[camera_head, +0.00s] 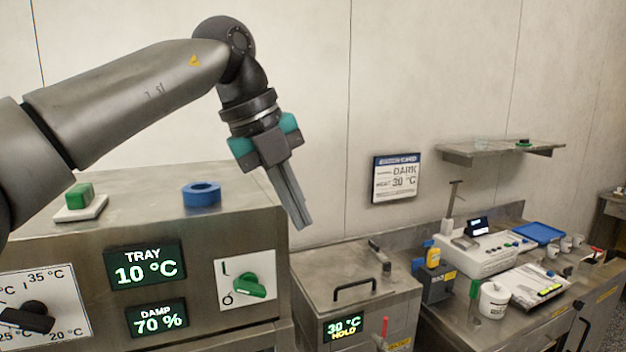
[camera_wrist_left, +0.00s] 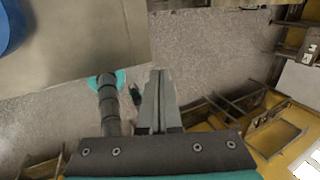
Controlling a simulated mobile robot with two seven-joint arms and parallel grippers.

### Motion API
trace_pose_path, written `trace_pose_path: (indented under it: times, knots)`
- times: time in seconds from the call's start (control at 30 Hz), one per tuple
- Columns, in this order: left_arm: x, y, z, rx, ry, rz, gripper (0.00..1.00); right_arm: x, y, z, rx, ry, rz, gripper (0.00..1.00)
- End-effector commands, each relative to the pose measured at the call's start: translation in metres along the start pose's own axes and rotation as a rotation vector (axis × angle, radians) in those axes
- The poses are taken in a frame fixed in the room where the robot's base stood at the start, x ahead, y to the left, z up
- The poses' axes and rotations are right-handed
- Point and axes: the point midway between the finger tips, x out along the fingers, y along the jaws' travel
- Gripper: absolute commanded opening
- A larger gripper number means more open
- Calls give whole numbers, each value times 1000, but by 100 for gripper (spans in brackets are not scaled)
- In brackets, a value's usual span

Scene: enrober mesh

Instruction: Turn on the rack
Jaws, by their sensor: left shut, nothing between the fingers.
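A steel cabinet (camera_head: 205,251) at the left has green displays reading TRAY 10 °C (camera_head: 145,264) and DAMP 70 % (camera_head: 157,318). On its front right, a white plate carries a green rotary switch (camera_head: 250,287) with marks I above and O below left. The green handle lies slanted, nearly sideways; I cannot tell exactly which mark it is set to. No label reading "rack" is visible. My left gripper (camera_head: 304,224) is shut and empty, pointing down above and to the right of the switch, apart from it. Its closed fingers show in the left wrist view (camera_wrist_left: 157,78). My right gripper is not in view.
A lidded unit reading 30 °C HOLD (camera_head: 345,328) and a cluttered bench stand to the right.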

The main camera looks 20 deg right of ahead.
Motion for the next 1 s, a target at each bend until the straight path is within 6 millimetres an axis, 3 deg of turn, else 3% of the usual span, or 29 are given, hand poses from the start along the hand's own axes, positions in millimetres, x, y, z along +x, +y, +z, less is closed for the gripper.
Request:
trace_pose_path:
  times: [0.1,0.33,1.0]
  knots:
    - [-10,-14,-2,4,0,0,0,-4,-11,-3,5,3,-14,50]
    - [-21,-28,-1,3,0,0,0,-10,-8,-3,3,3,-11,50]
    - [-23,-31,-1,3,0,0,0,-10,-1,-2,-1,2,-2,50]
